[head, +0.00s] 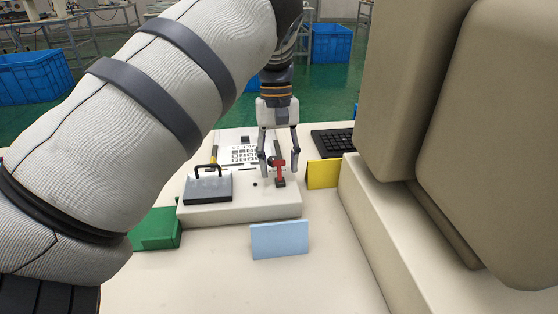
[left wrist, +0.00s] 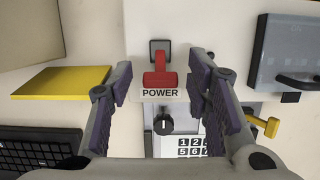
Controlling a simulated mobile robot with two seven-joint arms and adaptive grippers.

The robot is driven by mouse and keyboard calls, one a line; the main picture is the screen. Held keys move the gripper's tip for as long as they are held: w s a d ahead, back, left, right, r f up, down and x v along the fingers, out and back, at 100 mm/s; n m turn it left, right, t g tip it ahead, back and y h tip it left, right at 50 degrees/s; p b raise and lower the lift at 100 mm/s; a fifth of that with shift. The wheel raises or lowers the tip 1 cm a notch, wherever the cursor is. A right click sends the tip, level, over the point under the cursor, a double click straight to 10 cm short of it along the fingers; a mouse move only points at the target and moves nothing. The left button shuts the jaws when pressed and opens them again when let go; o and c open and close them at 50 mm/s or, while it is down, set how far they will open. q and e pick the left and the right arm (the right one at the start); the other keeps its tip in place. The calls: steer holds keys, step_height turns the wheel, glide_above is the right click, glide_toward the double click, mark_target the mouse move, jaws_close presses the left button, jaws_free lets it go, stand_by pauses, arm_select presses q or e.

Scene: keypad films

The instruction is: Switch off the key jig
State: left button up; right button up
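The key jig (head: 240,210) is a cream box on the table, with a keypad panel behind it. Its red T-shaped power switch (head: 281,166) stands near the right end; in the left wrist view the red switch (left wrist: 160,78) sits above the label POWER. My left gripper (head: 278,174) points down over the jig, open, with a finger on each side of the switch. The left wrist view shows gaps between the red bar and both fingers. A dark dial (left wrist: 163,124) and number keys (left wrist: 194,146) show beyond the switch. My right gripper is not in view.
A lidded grey plate with a black handle (head: 208,188) is on the jig's left. A light blue block (head: 280,239), green block (head: 155,230), yellow block (head: 323,174) and black keyboard (head: 332,142) surround it.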

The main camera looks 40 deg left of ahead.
arm_select(q)
steer(key=v, duration=1.2)
